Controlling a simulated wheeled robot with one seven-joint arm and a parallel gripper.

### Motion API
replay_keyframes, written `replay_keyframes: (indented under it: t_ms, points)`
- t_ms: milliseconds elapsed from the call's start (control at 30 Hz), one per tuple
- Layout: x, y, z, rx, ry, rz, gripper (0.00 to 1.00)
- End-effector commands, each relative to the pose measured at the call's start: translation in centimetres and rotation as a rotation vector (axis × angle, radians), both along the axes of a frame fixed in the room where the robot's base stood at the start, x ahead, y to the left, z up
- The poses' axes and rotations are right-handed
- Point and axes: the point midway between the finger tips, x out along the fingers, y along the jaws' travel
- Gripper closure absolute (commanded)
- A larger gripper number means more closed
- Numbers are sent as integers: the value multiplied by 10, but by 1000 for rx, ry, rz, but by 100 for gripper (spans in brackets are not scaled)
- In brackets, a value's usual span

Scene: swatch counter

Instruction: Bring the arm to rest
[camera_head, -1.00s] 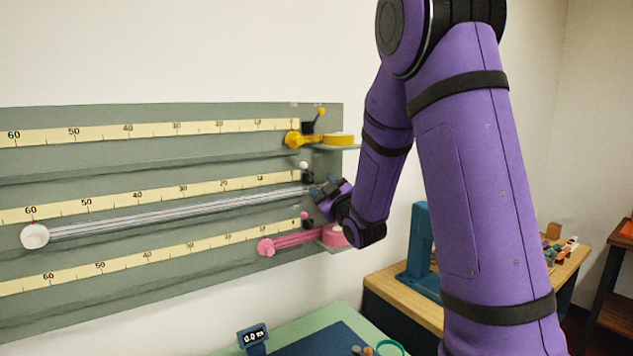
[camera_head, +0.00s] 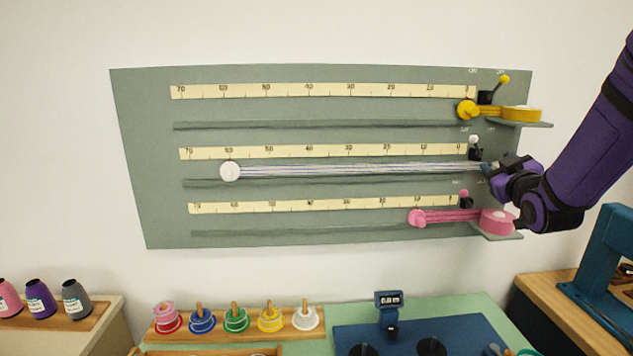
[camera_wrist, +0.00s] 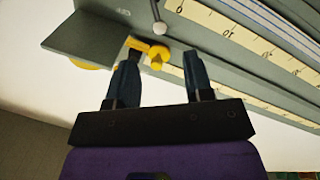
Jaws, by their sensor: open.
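My gripper (camera_head: 487,170) is at the right end of the middle row of the grey-green wall board (camera_head: 330,232), in front of the end of the pale striped band. The wrist view shows my gripper (camera_wrist: 158,75) with its two dark fingers apart and nothing held between them. A yellow knob (camera_wrist: 159,53) shows beyond the gap between the fingers. My purple arm comes in from the right side of the head view. The exact gap between fingers and board cannot be told.
The striped band (camera_head: 350,169) runs from a white round end (camera_head: 230,171) to my gripper. Yellow (camera_head: 521,114) and pink (camera_head: 497,221) rolls sit on small shelves above and below. A blue stand (camera_head: 612,245) is at lower right. Several spools (camera_head: 235,320) stand below the board.

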Motion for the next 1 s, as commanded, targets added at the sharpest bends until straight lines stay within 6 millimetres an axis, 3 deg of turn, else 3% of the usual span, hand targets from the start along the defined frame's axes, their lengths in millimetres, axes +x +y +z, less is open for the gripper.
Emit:
replay_keyframes:
  t_ms: [267,467,667,1000]
  points:
    - [-46,24,18,197,271,-35,53]
    - [-96,48,21,320,478,-54,53]
    - [-160,75,20,421,693,-78,53]
    - [-284,115,11,528,1037,-143,53]
